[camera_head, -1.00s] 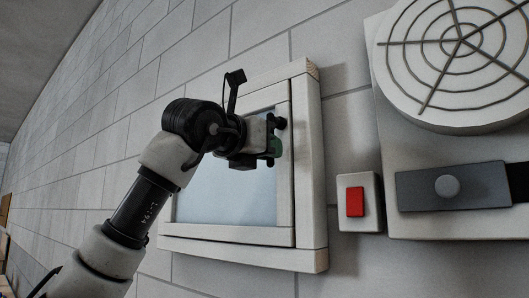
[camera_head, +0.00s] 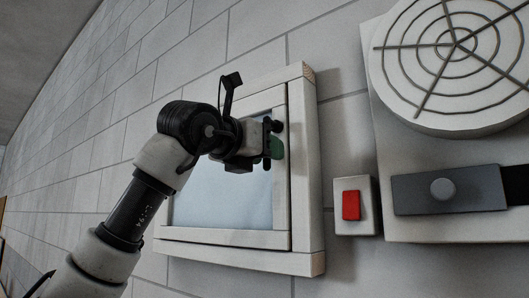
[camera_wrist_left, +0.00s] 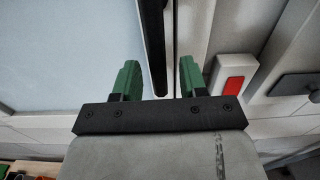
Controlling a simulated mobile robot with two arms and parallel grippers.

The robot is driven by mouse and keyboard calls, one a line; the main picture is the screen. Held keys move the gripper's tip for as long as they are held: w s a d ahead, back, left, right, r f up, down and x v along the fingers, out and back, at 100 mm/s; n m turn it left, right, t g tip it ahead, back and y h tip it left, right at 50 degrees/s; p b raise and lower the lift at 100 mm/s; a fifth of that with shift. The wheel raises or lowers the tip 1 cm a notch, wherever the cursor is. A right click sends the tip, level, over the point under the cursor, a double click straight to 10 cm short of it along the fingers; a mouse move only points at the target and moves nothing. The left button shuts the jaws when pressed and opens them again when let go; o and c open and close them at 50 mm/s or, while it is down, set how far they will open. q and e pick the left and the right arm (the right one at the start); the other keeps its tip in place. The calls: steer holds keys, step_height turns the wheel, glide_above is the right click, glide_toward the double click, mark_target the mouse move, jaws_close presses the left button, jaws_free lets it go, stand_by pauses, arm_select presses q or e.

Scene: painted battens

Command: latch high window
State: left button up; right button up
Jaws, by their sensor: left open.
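The high window has a pale painted outer frame (camera_head: 308,190), an inner sash (camera_head: 284,205) and a light blue pane (camera_head: 222,198). The sash looks closed or nearly closed in its frame. My left gripper (camera_head: 276,147) is at the sash's right side, its green fingers partly hidden behind the wrist. In the left wrist view the left gripper (camera_wrist_left: 158,78) is open. A black bar-shaped handle (camera_wrist_left: 153,40) hangs down between its two fingers in the picture, with no clear contact on either. My right gripper is not in view.
A white box with a red button (camera_head: 351,205) is on the wall right of the window. Further right are a round fan grille (camera_head: 455,45) and a grey plate with a knob (camera_head: 442,190). The block wall (camera_head: 90,140) left of the window is bare.

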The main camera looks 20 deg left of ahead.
arm_select(q)
steer(key=b+v, duration=0.3)
steer(key=v, duration=0.7)
steer(key=shift+s+b, duration=0.25)
steer(key=shift+b, duration=0.05)
steer(key=shift+a, duration=0.1)
